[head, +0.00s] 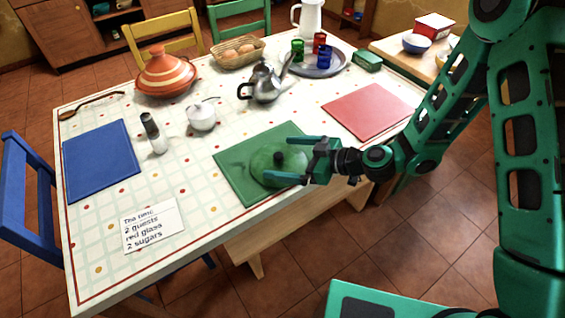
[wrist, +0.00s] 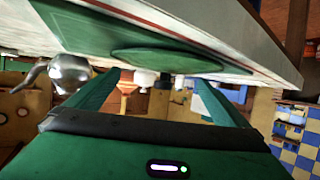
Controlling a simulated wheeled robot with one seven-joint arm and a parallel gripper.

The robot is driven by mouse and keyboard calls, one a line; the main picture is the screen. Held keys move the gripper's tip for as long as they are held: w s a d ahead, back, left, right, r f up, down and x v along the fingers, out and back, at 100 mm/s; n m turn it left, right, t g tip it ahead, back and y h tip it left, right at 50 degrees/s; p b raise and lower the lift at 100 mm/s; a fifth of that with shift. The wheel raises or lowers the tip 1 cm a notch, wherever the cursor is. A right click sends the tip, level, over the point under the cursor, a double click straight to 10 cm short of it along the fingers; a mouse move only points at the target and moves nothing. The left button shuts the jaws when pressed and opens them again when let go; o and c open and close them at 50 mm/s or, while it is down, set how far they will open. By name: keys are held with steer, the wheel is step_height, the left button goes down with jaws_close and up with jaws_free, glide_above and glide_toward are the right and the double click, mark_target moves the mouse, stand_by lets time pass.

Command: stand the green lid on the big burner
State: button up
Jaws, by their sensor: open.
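The green lid (head: 268,171) lies flat on a green mat (head: 232,163) at the table's front edge, with its dark knob (head: 279,157) upward. My gripper (head: 281,159) is open, with one finger on each side of the knob as the head view shows it. In the wrist view the lid (wrist: 165,61) appears upside down, and its knob (wrist: 163,82) shows between the two spread fingers. I cannot tell whether a finger touches the knob. No big burner is recognisable in either view.
A red mat (head: 368,110) lies to the right and a blue mat (head: 101,160) to the left. A silver teapot (head: 264,84), white sugar bowl (head: 201,117) and shaker (head: 154,134) stand behind. A note card (head: 152,225) lies front left.

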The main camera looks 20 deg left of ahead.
mark_target(268, 157)
steer(key=x, duration=0.3)
steer(key=r+x, duration=0.1)
steer(key=x, duration=0.1)
steer(key=shift+s+a, duration=0.2)
steer(key=shift+s, duration=0.05)
steer(key=shift+w+a+f, duration=0.1)
steer(key=shift+a+f, duration=0.1)
steer(key=shift+a, duration=0.1)
steer(key=shift+f, duration=0.1)
jaws_close()
